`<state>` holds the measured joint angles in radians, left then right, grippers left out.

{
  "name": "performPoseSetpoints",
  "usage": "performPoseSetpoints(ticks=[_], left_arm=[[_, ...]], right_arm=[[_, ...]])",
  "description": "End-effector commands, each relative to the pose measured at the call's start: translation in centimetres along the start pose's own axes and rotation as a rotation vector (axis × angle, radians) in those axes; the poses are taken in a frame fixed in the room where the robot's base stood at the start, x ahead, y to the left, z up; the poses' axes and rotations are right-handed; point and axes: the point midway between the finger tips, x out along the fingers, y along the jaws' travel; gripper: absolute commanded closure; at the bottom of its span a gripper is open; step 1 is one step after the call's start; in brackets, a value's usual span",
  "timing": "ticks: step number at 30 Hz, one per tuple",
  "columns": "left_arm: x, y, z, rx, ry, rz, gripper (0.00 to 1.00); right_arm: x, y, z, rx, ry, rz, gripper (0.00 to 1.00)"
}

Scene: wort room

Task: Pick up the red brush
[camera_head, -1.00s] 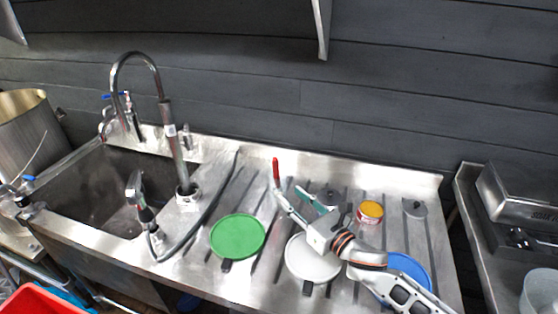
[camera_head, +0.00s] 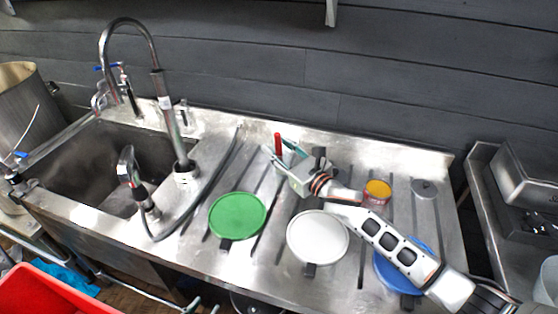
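The red brush (camera_head: 278,143) shows as a short red upright piece at the back of the steel drainboard (camera_head: 262,275); its lower part is hidden behind my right gripper. My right gripper (camera_head: 280,152) comes in from the lower right. Its fingers are spread, one on each side of the red piece in the picture; I cannot tell whether they touch it. My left gripper (camera_head: 203,306) shows only as two fingertips, apart, at the bottom edge, in front of the counter and far from the brush.
Green (camera_head: 238,215), white (camera_head: 318,237) and blue (camera_head: 390,272) round discs lie on the drainboard. A yellow-and-red tin (camera_head: 377,193) and a grey lidded item (camera_head: 425,188) stand to the right. The sink (camera_head: 95,165) and tall faucet (camera_head: 160,90) are left.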

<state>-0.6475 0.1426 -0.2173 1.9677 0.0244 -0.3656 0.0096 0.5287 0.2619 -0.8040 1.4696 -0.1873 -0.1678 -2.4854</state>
Motion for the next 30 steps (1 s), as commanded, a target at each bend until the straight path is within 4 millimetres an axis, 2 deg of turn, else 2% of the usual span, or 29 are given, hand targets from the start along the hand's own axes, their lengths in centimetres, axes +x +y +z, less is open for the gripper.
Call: performPoseSetpoints(ticks=[7,11,23,30], left_arm=[[0.1,-0.2,-0.2,0.002,0.004,-0.003,0.70],[0.1,-0.2,0.1,0.001,-0.003,-0.004,0.70],[0.1,-0.1,0.7,-0.001,-0.014,-0.003,0.70],[-0.2,-0.2,0.2,-0.001,-0.011,-0.004,0.70]], right_arm=[[0.2,-0.1,0.1,0.000,0.000,0.000,0.67],[0.2,-0.1,0.1,0.000,0.000,-0.001,1.00],[0.1,-0.1,0.2,0.000,0.000,0.000,1.00],[0.1,-0.5,2.3,-0.002,-0.002,0.000,1.00]])
